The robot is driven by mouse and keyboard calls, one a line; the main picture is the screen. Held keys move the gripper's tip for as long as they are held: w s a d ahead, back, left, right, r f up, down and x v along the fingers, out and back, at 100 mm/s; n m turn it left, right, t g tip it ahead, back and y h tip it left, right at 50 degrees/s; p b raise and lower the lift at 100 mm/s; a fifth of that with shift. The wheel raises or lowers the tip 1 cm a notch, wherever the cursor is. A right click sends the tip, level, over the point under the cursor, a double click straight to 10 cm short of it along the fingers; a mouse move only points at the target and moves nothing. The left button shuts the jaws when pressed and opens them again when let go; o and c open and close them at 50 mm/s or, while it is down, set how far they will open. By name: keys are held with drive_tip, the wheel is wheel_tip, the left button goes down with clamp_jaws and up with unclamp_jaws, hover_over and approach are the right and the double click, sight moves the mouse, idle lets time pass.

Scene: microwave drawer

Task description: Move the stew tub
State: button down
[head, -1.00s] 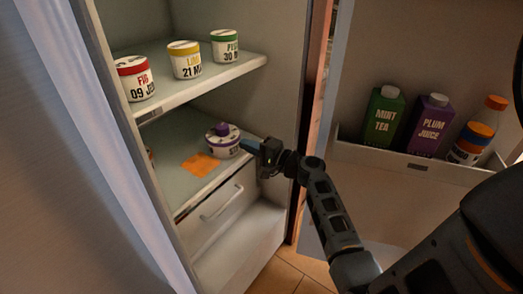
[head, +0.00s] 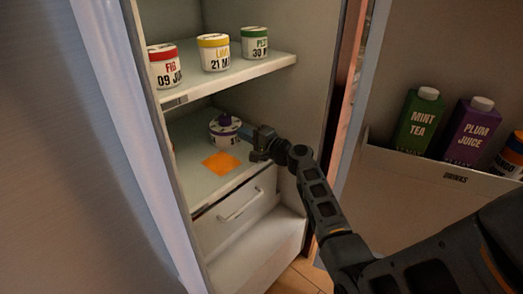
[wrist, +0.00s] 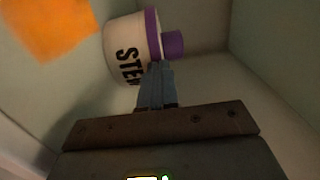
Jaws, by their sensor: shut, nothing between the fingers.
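The stew tub (head: 226,132) is white with a purple lid and knob. It stands upright on the fridge's lower shelf, behind an orange square (head: 221,163). In the wrist view the tub (wrist: 122,48) lies just beyond my fingertips, with part of its "STEW" lettering covered by them. My gripper (head: 256,135) is shut and empty at the tub's right side. Its closed fingers (wrist: 155,82) overlap the tub's wall in the wrist view; they look to be touching it or very close. The orange square also shows in the wrist view (wrist: 48,25), apart from the tub.
Several lidded tubs stand on the upper shelf (head: 240,72), just above. A closed drawer (head: 237,213) with a handle is below. The fridge's right inner wall is close to my gripper. The open door at right holds bottles and cartons, including mint tea (head: 417,122).

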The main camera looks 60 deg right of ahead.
sight(226, 125)
drive_tip(key=b+x, duration=0.1)
drive_tip(key=x, duration=0.3)
drive_tip(key=b+x, duration=0.2)
drive_tip(key=x, duration=0.1)
drive_tip(key=shift+w+f, duration=0.2)
drive_tip(key=shift+w, duration=0.25)
drive_tip(key=shift+w+d+r+b, duration=0.1)
drive_tip(key=shift+w+r+b, duration=0.1)
drive_tip(key=shift+w+b, duration=0.15)
